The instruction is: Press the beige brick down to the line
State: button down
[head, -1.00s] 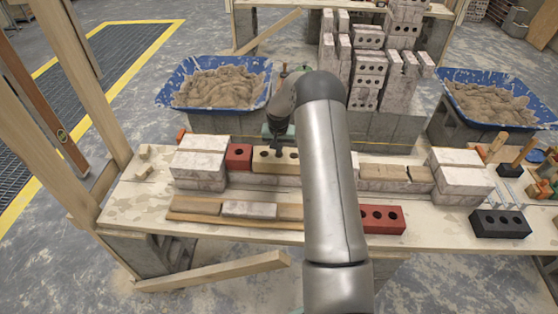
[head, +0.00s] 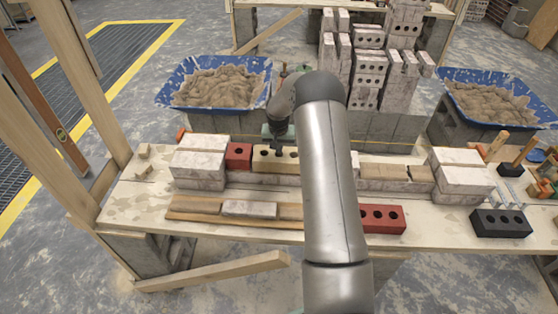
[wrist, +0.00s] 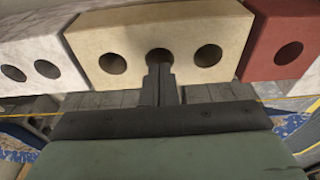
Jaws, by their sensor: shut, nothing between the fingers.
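The beige brick (head: 261,165) lies in the brick row on the bench, its holes facing up. It fills the top of the wrist view (wrist: 110,35). My gripper (head: 278,150) is shut and empty over its middle. In the wrist view the closed fingertips (wrist: 160,68) overlap the near edge of the middle hole; I cannot tell whether they touch the brick. The thin yellow line (head: 392,143) runs behind the row, and shows at the right of the wrist view (wrist: 290,98). My arm hides the right end of the brick in the head view.
A red brick (head: 239,156) stands at the beige brick's left. White blocks (head: 201,160) and (head: 460,172) stack at the row's ends. A loose red brick (head: 382,219) and a black brick (head: 500,223) lie in front. Mortar tubs (head: 178,99) and (head: 450,92) stand behind.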

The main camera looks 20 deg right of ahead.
jog(key=shift+f+b, duration=0.4)
jog(key=shift+f, duration=0.1)
jog(key=shift+s+f+b, duration=0.2)
jog(key=shift+f+b, duration=0.2)
jog(key=shift+b, duration=0.15)
dwell(1.9)
jog(key=shift+w+r+p, duration=0.2)
jog(key=shift+r+p, duration=0.75)
jog(key=shift+r, duration=1.75)
jog(key=s+a+r+n, duration=0.3)
jog(key=s+a+r, duration=0.9)
jog(key=s+r, duration=0.35)
jog(key=s+a+r+n, duration=0.1)
jog(key=s+a, duration=0.2)
jog(key=s, duration=1)
jog(key=s+a+r+n+g+y, duration=0.1)
jog(key=s+a, duration=0.3)
jog(key=s, duration=0.8)
jog(key=shift+s+a+r+n, duration=0.2)
jog(key=shift+s+r+n, duration=0.2)
jog(key=shift+r, duration=0.15)
